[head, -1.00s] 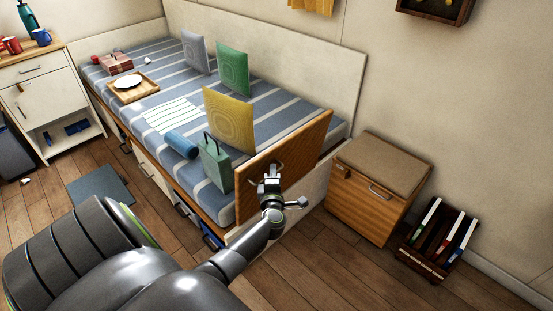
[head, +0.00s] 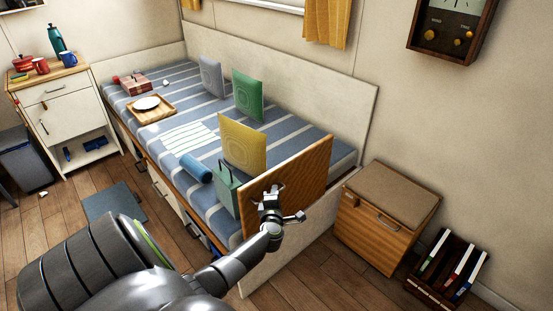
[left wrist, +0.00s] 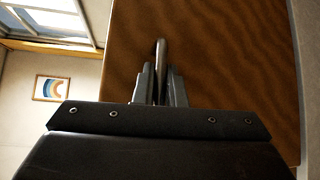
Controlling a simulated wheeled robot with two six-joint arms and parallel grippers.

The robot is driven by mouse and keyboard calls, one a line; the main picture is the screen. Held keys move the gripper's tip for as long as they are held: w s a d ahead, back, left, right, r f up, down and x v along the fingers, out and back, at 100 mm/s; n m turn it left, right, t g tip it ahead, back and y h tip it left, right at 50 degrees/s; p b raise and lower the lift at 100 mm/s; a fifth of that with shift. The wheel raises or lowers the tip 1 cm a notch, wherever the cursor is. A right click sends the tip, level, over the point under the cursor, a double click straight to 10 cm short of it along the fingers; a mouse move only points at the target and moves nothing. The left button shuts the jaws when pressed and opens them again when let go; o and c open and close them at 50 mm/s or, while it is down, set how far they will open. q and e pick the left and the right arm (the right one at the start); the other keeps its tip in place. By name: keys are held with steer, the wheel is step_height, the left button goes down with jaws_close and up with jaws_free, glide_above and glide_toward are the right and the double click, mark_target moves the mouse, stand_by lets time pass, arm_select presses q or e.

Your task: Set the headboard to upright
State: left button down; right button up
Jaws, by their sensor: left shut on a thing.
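The headboard (head: 300,170) is a brown wooden panel at the near right end of the bed (head: 205,152). It stands on edge and looks close to upright; I cannot tell its exact lean. My left gripper (head: 270,194) is at its outer face, shut on the headboard's handle. In the left wrist view, the fingers (left wrist: 160,86) close around the grey handle (left wrist: 161,55), with the wood grain of the panel behind. The gripper hides most of the handle in the head view. My right gripper is not in view.
A green bag (head: 226,190), yellow pillow (head: 242,143) and blue roll (head: 196,168) lie near the headboard on the mattress. A wooden cabinet (head: 375,235) stands right of the bed, with a book rack (head: 447,270) beside it. The floor in front is mostly clear.

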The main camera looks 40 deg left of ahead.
arm_select(q)
steer(key=shift+a+r, duration=0.25)
stand_by(0.3)
steer(key=c, duration=1.5)
jaws_free()
steer(key=shift+w+a, duration=0.1)
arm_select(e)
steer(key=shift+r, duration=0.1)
